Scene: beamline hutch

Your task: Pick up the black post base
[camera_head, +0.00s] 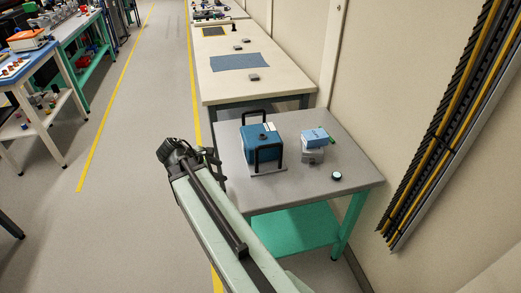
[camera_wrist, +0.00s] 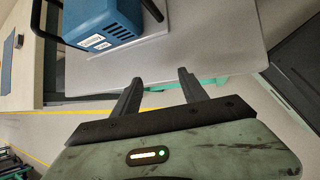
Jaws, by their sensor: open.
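I cannot pick out the black post base for certain. A small round dark piece with a pale top (camera_head: 337,175) sits near the right front of the grey table (camera_head: 350,165). A small dark upright piece (camera_head: 235,28) stands on the far cream bench. Both are too small to identify. My gripper (camera_wrist: 160,80) is open and empty, its two dark fingers apart in the wrist view. In the head view it is at the left side of the grey table, apart from both pieces. Neither piece shows clearly in the wrist view.
A blue box with black handles (camera_head: 262,143) stands on the grey table, close to my gripper; it also shows in the wrist view (camera_wrist: 100,20). A smaller blue and grey device (camera_head: 314,138) stands right of it. The cream bench (camera_head: 285,75) holds a blue mat (camera_head: 240,62).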

